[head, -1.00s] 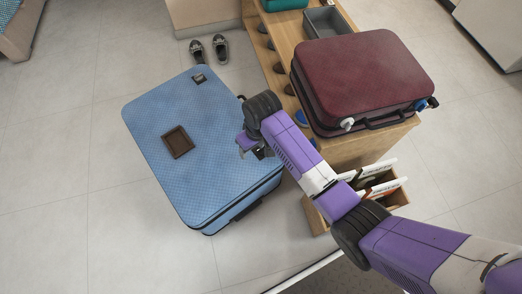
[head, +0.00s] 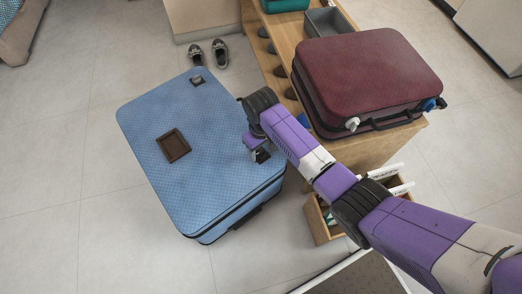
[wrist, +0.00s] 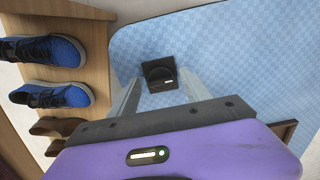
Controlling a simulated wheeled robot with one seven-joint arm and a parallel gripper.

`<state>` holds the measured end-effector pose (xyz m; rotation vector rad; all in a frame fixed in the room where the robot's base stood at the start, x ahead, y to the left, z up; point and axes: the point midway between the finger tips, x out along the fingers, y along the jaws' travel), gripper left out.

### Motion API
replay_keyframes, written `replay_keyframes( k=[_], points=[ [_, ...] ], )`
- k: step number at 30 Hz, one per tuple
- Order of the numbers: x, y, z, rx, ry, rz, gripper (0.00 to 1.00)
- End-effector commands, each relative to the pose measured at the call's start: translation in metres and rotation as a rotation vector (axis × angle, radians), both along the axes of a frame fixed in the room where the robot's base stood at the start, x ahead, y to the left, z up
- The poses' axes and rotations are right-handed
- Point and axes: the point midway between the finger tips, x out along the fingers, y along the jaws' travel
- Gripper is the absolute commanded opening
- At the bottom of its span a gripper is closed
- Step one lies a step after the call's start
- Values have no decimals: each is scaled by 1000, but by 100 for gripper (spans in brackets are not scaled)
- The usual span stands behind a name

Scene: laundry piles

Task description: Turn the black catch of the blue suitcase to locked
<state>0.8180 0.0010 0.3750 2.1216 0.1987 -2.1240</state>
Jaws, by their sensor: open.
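The blue suitcase (head: 200,165) lies flat on the floor. A black square catch with a round knob (wrist: 158,73) sits on its lid near one edge in the wrist view. My gripper (wrist: 160,92) is open and empty, with its two pale fingers pointing at the catch, one toward each side. Whether the fingertips touch it I cannot tell. In the head view my gripper (head: 257,147) is over the suitcase's right side and largely hides this catch.
A brown square frame (head: 173,146) lies on the lid. A wooden shelf unit with a dark red suitcase (head: 365,80) on top stands close on the right. Its shelves hold blue shoes (wrist: 52,94). Grey shoes (head: 220,53) stand behind. The floor at left is clear.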

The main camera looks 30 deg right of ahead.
Motion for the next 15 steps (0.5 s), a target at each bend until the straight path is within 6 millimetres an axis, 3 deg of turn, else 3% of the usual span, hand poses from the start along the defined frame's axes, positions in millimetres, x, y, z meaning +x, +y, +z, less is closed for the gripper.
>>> replay_keyframes(
  k=[7,15],
  points=[
    [0,0,0,0,-1,0,56],
    [0,0,0,0,-1,0,3]
  ],
)
